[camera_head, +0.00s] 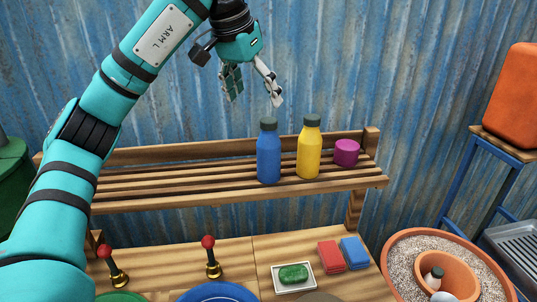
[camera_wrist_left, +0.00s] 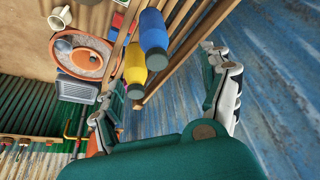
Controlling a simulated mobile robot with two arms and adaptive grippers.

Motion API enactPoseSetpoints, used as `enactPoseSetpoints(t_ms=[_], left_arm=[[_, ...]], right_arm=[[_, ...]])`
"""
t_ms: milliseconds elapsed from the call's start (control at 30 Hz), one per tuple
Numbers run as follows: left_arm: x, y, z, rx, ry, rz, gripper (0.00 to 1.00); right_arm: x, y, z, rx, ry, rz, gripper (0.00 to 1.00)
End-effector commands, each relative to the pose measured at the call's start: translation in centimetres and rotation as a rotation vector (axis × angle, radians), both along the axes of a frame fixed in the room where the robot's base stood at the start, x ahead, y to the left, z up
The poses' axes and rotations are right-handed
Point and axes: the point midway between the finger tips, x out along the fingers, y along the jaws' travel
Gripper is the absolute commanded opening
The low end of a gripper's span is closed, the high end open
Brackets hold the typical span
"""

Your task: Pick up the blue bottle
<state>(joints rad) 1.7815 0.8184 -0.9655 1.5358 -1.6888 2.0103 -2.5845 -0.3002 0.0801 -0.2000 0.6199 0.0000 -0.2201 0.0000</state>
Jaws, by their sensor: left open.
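The blue bottle (camera_head: 269,156) with a dark cap stands upright on the slatted wooden shelf (camera_head: 225,190). A yellow bottle (camera_head: 309,152) stands just to its right. My left gripper (camera_head: 256,93) is open and empty, above the shelf and over the blue bottle, apart from it. In the left wrist view the blue bottle (camera_wrist_left: 152,35) shows ahead, between the spread fingers of my left gripper (camera_wrist_left: 165,95), with the yellow bottle (camera_wrist_left: 135,65) beside it. My right gripper is not in view.
A magenta cup-like object (camera_head: 346,153) is right of the yellow bottle. Below are red-knobbed levers (camera_head: 211,255), a green soap-like block (camera_head: 293,273) on a dish, red (camera_head: 330,255) and blue (camera_head: 355,251) blocks. A corrugated blue wall (camera_head: 400,90) stands close behind the shelf.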

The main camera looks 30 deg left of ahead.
Motion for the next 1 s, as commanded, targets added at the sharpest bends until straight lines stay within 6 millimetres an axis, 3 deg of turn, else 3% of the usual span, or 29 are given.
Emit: enactPoseSetpoints(t_ms=[33, 300, 1000], left_arm=[[0.4, -0.1, -1.4, -0.002, 0.006, -0.002, 0.80], [2.5, -0.3, -6.0, 0.001, 0.004, 0.001, 0.80], [5.2, -1.4, -12.5, 0.000, 0.000, 0.001, 0.80]], right_arm=[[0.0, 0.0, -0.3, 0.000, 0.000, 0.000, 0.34], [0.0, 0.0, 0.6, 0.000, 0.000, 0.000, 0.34], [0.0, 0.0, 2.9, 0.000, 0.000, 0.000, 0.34]])
